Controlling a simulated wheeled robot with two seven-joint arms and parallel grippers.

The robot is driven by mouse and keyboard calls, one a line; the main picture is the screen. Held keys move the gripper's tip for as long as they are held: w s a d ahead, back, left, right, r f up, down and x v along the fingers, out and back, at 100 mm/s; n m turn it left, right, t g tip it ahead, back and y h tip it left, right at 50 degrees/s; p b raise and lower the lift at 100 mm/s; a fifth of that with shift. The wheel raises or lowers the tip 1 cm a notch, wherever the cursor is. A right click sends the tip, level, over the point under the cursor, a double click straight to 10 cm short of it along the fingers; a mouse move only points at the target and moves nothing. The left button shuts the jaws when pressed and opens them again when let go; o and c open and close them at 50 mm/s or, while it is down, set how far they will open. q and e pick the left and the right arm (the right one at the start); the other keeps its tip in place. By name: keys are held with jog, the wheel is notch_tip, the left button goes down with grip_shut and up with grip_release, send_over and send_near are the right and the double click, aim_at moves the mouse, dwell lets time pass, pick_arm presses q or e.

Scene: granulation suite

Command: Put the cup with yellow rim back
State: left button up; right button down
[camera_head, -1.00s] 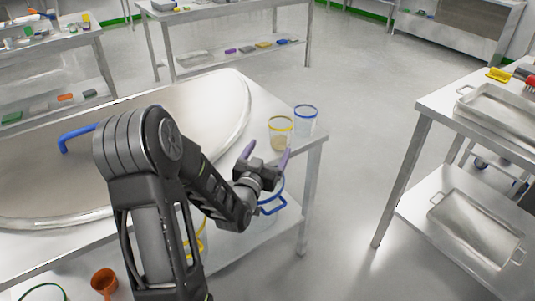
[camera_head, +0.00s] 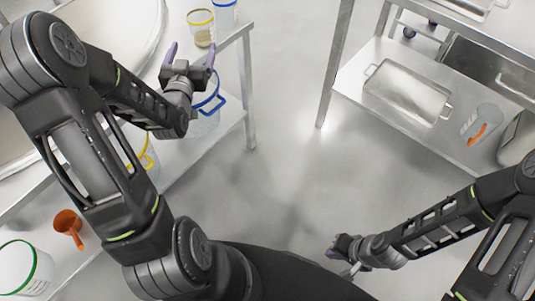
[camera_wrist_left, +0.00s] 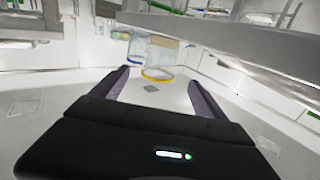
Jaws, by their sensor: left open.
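The cup with yellow rim (camera_head: 201,35) stands on the left steel table near its right edge, with tan material inside. Beside it is a clear cup with a blue rim (camera_head: 225,12). My left gripper (camera_head: 190,53) is open and empty, its purple fingers pointing toward the yellow-rimmed cup. In the left wrist view, the yellow-rimmed cup (camera_wrist_left: 158,65) shows beyond and between the spread fingertips (camera_wrist_left: 161,88), apart from them. My right gripper (camera_head: 344,260) is low over the floor; its jaw opening is unclear.
A blue-handled container (camera_head: 206,121) sits on the lower shelf beneath my left gripper. An orange scoop (camera_head: 67,222) and a green-rimmed container (camera_head: 22,270) are at the lower left. A right-hand table's shelf holds a steel tray (camera_head: 407,94). The floor between the tables is clear.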

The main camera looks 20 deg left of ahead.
pick_arm(q)
jog(key=s+d+f+g+h, duration=0.2)
jog(key=d+f+g+h, duration=0.15)
jog(key=d+f, duration=0.7)
jog(key=s+d+f+g+h, duration=0.2)
jog(key=d+f+g+h, duration=0.15)
jog(key=d+f, duration=0.75)
jog(key=s+d+f+g+h, duration=0.1)
jog(key=s+d+f+g, duration=0.2)
jog(key=s, duration=0.4)
jog(key=s+d+f+m+g+h, duration=0.1)
jog(key=s+d+f+g, duration=0.2)
jog(key=s+d+f, duration=0.2)
jog(key=s+d+f+g+h, duration=0.1)
jog(key=s+d+f+g, duration=0.2)
jog(key=s+d+f, duration=0.2)
jog(key=s+d, duration=0.3)
jog(key=s, duration=0.1)
jog(key=shift+s+d+m, duration=0.15)
jog(key=shift+s+m, duration=0.15)
jog(key=shift+s, duration=0.1)
jog(key=shift+w+f, duration=0.1)
jog(key=shift+c, duration=0.4)
